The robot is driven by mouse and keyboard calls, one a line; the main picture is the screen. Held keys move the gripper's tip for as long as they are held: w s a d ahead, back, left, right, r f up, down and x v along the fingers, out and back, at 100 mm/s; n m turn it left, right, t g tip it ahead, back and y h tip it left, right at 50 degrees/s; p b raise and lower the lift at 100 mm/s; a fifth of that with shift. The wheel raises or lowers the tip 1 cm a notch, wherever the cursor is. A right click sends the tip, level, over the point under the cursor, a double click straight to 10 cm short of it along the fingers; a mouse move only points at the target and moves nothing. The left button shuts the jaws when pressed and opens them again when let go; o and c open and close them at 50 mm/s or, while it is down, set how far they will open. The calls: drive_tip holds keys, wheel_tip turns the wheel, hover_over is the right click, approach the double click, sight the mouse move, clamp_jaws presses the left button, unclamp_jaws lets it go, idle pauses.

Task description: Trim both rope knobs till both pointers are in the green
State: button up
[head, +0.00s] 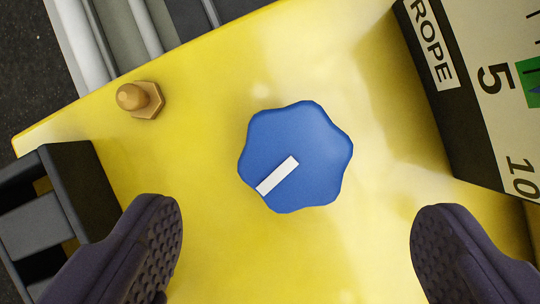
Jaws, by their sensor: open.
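One blue lobed knob (298,155) with a white mark sits on the yellow panel (220,235) in the head view. The mark runs from near the knob's middle toward its lower left edge. My gripper (297,240) is open, with one dark ridged finger on each side at the bottom, apart from the knob. A gauge (500,110) labelled ROPE, with 5 and 10 on its scale, is cut off at the right edge. Part of its green band (529,72) shows with a blue pointer tip on it. The second knob and second pointer are not in view.
A brass bolt (140,98) stands up from the panel at the upper left. A dark bracket (60,215) lies by the left finger. Grey rails (130,30) run behind the panel's upper edge. The panel around the knob is clear.

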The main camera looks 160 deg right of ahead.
sight(295, 160)
drive_tip(key=x, duration=0.6)
drive_tip(key=c, duration=1.1)
drive_tip(key=m+b, duration=0.2)
drive_tip(key=b, duration=0.1)
drive_tip(key=shift+a+f+h, duration=0.15)
drive_tip(key=shift+f+h, duration=0.15)
drive_tip(key=shift+m+t+h+b, duration=0.3)
drive_tip(key=shift+m+b, duration=0.1)
drive_tip(key=shift+m, duration=0.2)
drive_tip(key=shift+o, duration=0.2)
drive_tip(key=shift+r+m, duration=0.3)
drive_tip(key=shift+m, duration=0.2)
